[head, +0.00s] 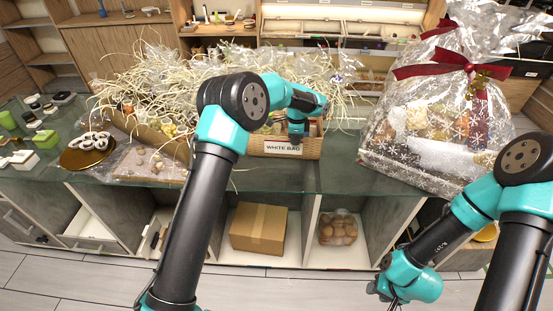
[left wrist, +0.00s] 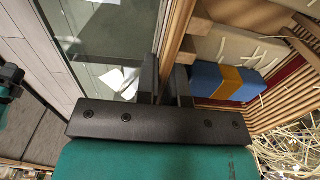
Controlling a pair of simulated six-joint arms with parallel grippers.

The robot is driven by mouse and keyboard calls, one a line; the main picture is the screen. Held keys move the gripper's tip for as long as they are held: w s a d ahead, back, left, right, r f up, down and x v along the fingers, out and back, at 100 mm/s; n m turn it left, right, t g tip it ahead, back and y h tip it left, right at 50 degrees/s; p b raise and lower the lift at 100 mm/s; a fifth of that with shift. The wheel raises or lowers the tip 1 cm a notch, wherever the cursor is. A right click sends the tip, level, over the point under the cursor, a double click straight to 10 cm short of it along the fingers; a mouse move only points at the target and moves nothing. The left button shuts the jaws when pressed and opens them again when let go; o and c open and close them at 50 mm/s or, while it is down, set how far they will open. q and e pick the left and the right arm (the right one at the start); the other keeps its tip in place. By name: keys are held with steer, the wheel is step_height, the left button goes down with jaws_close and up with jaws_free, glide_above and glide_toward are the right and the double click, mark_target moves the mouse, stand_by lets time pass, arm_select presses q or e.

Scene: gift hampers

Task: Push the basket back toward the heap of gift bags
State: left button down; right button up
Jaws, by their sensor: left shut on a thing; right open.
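The wicker basket (head: 312,148) stands at the front edge of the glass counter, with a "WHITE BAG" label on its front. My left gripper (head: 297,133) reaches over its front and is shut on its front wall. In the left wrist view the gripper (left wrist: 166,88) has one finger on each side of the basket wall (left wrist: 178,35). A blue box with a yellow band (left wrist: 228,82) lies inside the basket. A heap of clear crinkly bags and pale straw (head: 235,60) lies behind and left of the basket. My right gripper (head: 392,293) is open and empty, low in front of the counter.
A large snowflake-patterned wrapped hamper with red bows (head: 440,120) stands right of the basket. A gold tray (head: 88,152) with small items is at the left. Below the counter are a cardboard box (head: 258,228) and a bag of round brown items (head: 338,228).

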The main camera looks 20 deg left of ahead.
arm_select(q)
steer(key=shift+w+a, duration=0.15)
steer(key=shift+w, duration=0.7)
steer(key=shift+w+a, duration=0.1)
steer(key=shift+w, duration=0.7)
steer(key=c, duration=1.2)
jaws_free()
steer(key=shift+o, duration=0.2)
steer(key=shift+s+f, duration=0.1)
steer(key=shift+f, duration=0.05)
step_height(320, 180, up, 18)
steer(key=shift+f, duration=0.2)
